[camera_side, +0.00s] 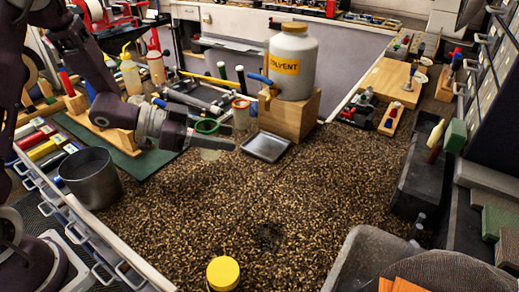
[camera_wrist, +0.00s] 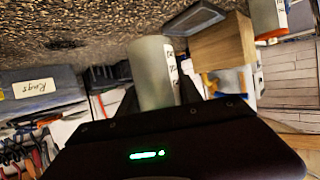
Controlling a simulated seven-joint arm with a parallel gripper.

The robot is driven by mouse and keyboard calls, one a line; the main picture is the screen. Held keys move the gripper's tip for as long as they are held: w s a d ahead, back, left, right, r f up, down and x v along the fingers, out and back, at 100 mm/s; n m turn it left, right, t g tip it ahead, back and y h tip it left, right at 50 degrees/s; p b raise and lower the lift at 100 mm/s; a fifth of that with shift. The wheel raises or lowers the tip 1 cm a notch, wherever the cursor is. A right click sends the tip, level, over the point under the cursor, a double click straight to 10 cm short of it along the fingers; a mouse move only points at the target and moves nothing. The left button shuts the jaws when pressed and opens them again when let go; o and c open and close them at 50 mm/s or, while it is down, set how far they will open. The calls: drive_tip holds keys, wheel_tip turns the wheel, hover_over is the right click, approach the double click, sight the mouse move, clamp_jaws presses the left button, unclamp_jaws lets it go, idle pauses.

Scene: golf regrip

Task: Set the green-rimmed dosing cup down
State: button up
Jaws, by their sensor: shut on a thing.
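The green-rimmed dosing cup (camera_side: 209,154) is clear and looks upright, its green rim at the top. My gripper (camera_side: 212,140) reaches in from the left and is shut on the cup below the rim. In the wrist view the cup (camera_wrist: 152,72) stands between my two fingers (camera_wrist: 157,97), a white label on its side; its green rim does not show there. The cup is over the speckled worktop (camera_side: 215,205), left of a grey tray (camera_side: 266,147). I cannot tell whether its base touches the worktop.
A red-rimmed cup (camera_side: 241,113) stands just behind, beside the wooden block (camera_side: 290,118) with the solvent jug (camera_side: 293,60). A metal pot (camera_side: 91,178) is at left, a yellow-lidded container (camera_side: 223,273) in front. The middle of the worktop is clear.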

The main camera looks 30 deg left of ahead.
drive_tip(key=d+f+m+g+h, duration=0.1)
drive_tip(key=d+f+m+g, duration=0.1)
drive_tip(key=s+d+f+m+g+h, duration=0.1)
drive_tip(key=d+f+m+g, duration=0.1)
drive_tip(key=d+f, duration=0.1)
drive_tip(key=shift+h, duration=0.4)
drive_tip(key=w, duration=1.2)
drive_tip(key=shift+w+f, duration=0.1)
drive_tip(key=shift+w, duration=0.9)
drive_tip(key=w, duration=0.1)
drive_tip(key=w+f, duration=0.1)
drive_tip(key=w, duration=0.1)
drive_tip(key=shift+w, duration=0.2)
drive_tip(key=shift+f, duration=0.2)
drive_tip(key=shift+f, duration=0.1)
drive_tip(key=o, duration=1.1)
drive_tip(key=shift+c, duration=0.2)
